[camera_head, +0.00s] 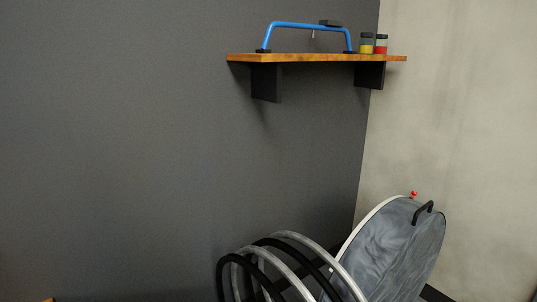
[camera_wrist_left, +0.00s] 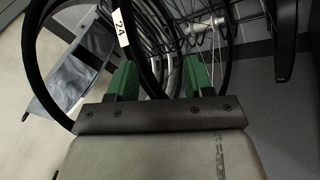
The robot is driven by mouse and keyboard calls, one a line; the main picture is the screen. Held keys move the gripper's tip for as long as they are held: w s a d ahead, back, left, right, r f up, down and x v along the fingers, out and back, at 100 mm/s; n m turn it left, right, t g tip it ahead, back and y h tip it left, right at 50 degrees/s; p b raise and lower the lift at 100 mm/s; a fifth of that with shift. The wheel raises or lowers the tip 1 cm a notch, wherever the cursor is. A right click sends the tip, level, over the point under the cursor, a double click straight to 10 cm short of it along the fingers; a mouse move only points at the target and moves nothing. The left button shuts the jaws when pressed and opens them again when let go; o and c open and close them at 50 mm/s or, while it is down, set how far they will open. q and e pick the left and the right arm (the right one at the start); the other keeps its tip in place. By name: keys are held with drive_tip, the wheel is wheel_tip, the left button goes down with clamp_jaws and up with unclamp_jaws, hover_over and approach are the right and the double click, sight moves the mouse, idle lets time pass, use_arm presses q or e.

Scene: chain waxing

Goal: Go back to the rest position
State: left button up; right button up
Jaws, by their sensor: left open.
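My left gripper (camera_wrist_left: 158,82) shows in the left wrist view with its two green fingers apart. Dark wheel rims (camera_wrist_left: 146,50) and thin spokes lie beyond and between the fingers. I cannot tell from this view whether a finger touches a rim. A white label reading 24 (camera_wrist_left: 121,27) is near the left finger. Neither gripper shows in the head view, and my right gripper is in no view.
In the head view, several black and grey wheel rims (camera_head: 258,262) and a large grey disc-shaped cover (camera_head: 392,250) stand at the bottom. A wooden shelf (camera_head: 300,57) above holds a blue-framed tool (camera_head: 310,26) and two jars (camera_head: 373,45). The dark wall at left is clear.

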use_arm(q)
drive_tip(key=s+m+y, duration=0.3)
drive_tip(key=s, duration=0.7)
drive_tip(key=s+f+g+p, duration=0.2)
drive_tip(key=s+f+p, duration=0.3)
drive_tip(key=f+p, duration=0.65)
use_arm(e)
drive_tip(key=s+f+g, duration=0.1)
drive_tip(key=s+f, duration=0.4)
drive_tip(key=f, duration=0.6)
use_arm(q)
drive_tip(key=s+a+f+p, duration=0.1)
drive_tip(key=s+p, duration=0.3)
drive_tip(key=s, duration=0.3)
drive_tip(key=s+a+f+p, duration=0.2)
drive_tip(key=s+p, duration=0.2)
drive_tip(key=s, duration=0.3)
drive_tip(key=shift+f+m+g+y+p, duration=0.15)
drive_tip(key=shift+m+g+y+p, duration=0.15)
drive_tip(key=shift+m+y+p, duration=0.1)
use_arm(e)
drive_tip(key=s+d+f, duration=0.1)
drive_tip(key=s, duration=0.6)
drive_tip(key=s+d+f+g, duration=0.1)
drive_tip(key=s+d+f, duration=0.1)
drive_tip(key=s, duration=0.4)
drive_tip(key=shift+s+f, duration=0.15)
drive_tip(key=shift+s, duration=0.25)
